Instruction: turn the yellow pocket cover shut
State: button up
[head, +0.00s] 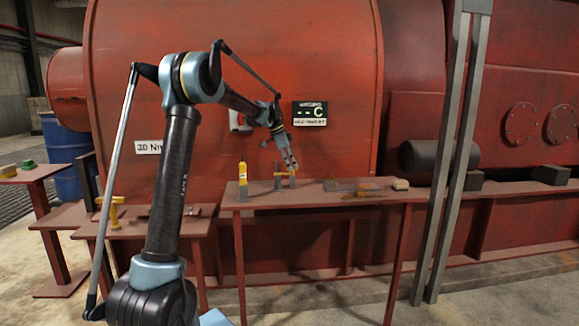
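A small yellow piece (284,174) lies across short grey uprights on the red middle table (320,200). It may be the yellow pocket cover, but it is too small to tell how far it is turned. My gripper (291,166) points down at this piece from above, with its tips close to the piece's right part. I cannot tell whether they touch it, or whether the fingers are open or shut.
A yellow bottle-like object (242,172) stands left of the piece. A grey flat item (341,186) and a tan block (400,184) lie to the right. A yellow T-shaped fixture (114,203) stands on the left table. A grey post (452,150) rises right of the middle table.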

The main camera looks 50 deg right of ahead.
jog(key=o, duration=0.3)
jog(key=shift+w, duration=0.1)
jog(key=v, duration=1.2)
dwell(0.3)
